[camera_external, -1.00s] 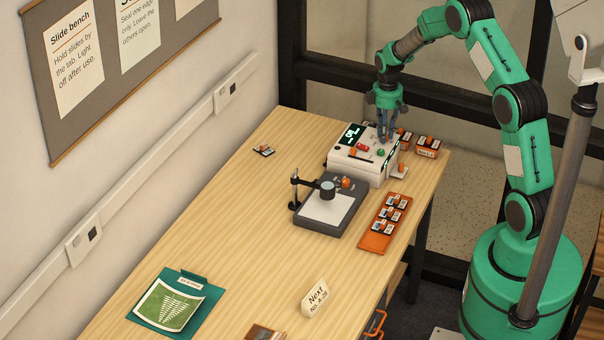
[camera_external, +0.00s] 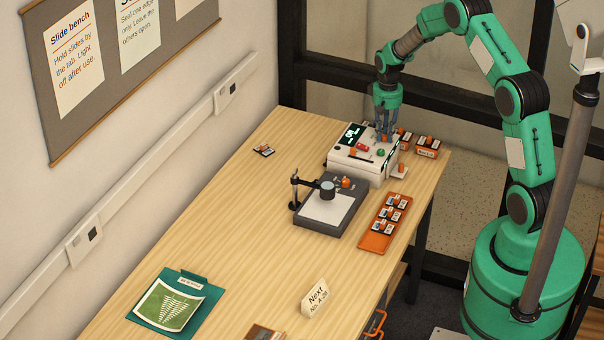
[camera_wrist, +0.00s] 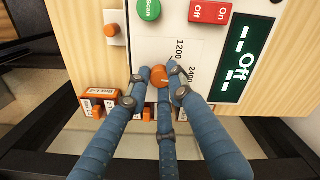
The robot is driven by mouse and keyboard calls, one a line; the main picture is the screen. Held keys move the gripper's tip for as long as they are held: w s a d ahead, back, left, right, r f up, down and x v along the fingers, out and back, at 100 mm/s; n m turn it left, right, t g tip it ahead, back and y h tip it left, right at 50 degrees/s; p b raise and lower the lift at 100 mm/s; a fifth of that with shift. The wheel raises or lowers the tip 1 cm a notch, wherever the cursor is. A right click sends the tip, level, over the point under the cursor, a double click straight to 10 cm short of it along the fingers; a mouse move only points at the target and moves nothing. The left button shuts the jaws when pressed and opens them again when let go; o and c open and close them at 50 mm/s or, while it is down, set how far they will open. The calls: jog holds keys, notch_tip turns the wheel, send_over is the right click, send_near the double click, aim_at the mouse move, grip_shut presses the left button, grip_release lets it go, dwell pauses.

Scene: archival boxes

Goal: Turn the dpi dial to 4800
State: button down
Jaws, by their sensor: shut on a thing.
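The dpi dial (camera_wrist: 159,76) is a small orange knob on the top of the white scanner (camera_external: 345,165). In the wrist view, the printed marks 1200 and 2400 show beside it. The 4800 mark cannot be seen, and the fingers hide part of the dial's surroundings. My gripper (camera_wrist: 157,84) has its blue-grey fingers closed around the dial. In the external view, my gripper (camera_external: 384,136) points down at the far end of the scanner, where its fingers mostly cover the dial.
A green Scan button (camera_wrist: 149,9), a red On/Off switch (camera_wrist: 209,12) and a dark display (camera_wrist: 243,60) reading Off share the panel. Small orange boxes (camera_external: 427,148) stand behind the scanner. A slide viewer (camera_external: 328,208) and an orange slide tray (camera_external: 384,222) lie in front.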

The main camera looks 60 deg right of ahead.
aim_at(385, 135)
jog(key=m, duration=0.5)
jog(key=shift+r+m+p, duration=0.1)
jog(key=shift+m+p, duration=0.2)
jog(key=shift+p, duration=0.05)
jog(key=m, duration=0.4)
jog(key=shift+m, duration=0.4)
jog(key=c, duration=1.5)
grip_release()
jog(key=shift+c, duration=0.2)
jog(key=shift+r, duration=0.1)
notch_tip(385, 135, up, 12)
